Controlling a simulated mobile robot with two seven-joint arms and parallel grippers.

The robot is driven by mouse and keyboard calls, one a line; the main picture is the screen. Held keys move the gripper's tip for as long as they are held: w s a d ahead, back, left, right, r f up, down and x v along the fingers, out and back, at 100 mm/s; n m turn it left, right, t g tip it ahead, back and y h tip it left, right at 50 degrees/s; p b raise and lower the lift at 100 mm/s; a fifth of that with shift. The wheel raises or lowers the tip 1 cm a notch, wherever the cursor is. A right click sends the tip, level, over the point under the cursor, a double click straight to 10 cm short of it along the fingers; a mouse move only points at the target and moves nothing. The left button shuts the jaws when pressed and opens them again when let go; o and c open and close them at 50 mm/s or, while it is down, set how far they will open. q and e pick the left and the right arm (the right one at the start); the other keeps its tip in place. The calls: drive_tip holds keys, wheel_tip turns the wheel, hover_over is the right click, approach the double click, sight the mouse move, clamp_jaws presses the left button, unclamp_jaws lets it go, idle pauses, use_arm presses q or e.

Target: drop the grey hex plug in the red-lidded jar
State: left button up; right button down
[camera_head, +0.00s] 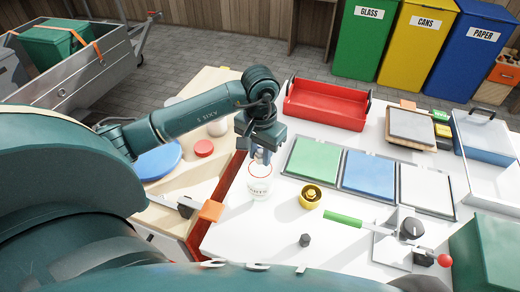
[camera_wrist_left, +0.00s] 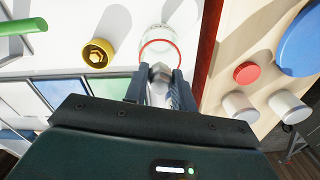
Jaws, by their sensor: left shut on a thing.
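A clear glass jar with a red rim (camera_head: 259,188) stands near the left edge of the white worktop, its mouth open. It also shows in the left wrist view (camera_wrist_left: 158,32), just beyond my fingertips. My left gripper (camera_head: 262,155) is shut on the grey hex plug (camera_wrist_left: 160,73), which sits between the two fingers. The plug is above the jar, and in the wrist view it overlaps the near side of the red rim. The gripper partly hides the plug in the head view. My right gripper is not in view.
A yellow round piece (camera_head: 311,197) and a dark hex piece (camera_head: 305,240) are right of the jar. Green (camera_head: 314,160), blue (camera_head: 368,173) and white panels lie beyond. A red tray (camera_head: 326,103) stands behind. A red disc (camera_head: 204,148) lies on the wooden surface at left.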

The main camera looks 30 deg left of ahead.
sight(260, 152)
use_arm(q)
drive_tip(key=o, duration=1)
drive_tip(key=shift+o, duration=0.3)
wheel_tip(260, 152, up, 6)
drive_tip(key=p, duration=0.3)
drive_tip(key=shift+r, duration=0.55)
